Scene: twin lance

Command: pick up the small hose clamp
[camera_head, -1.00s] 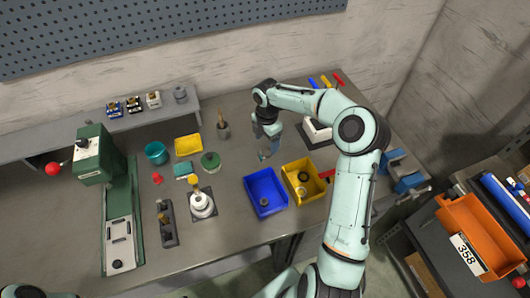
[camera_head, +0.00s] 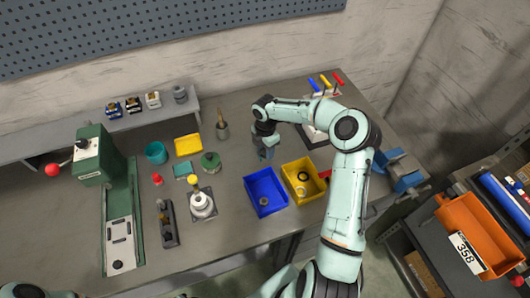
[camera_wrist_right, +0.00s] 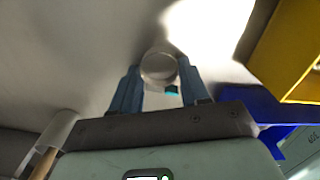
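The small hose clamp (camera_wrist_right: 158,68) shows in the right wrist view as a round metal band with a teal tab. It sits between the tips of my right gripper (camera_wrist_right: 158,80), whose two blue fingers stand apart, one on each side of it. Any contact between fingers and band is hard to make out. In the head view my right gripper (camera_head: 265,153) points down at the bench behind the blue bin; the clamp is hidden there. Only a piece of my left arm shows at the bottom left corner, and its gripper is out of view.
The blue bin (camera_head: 250,186) and yellow bin (camera_head: 315,168) stand just in front of my right gripper. A dark cup with a brush (camera_head: 222,132) and a green round container (camera_head: 211,162) are to its left. A blue vise (camera_head: 408,180) is at the right edge.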

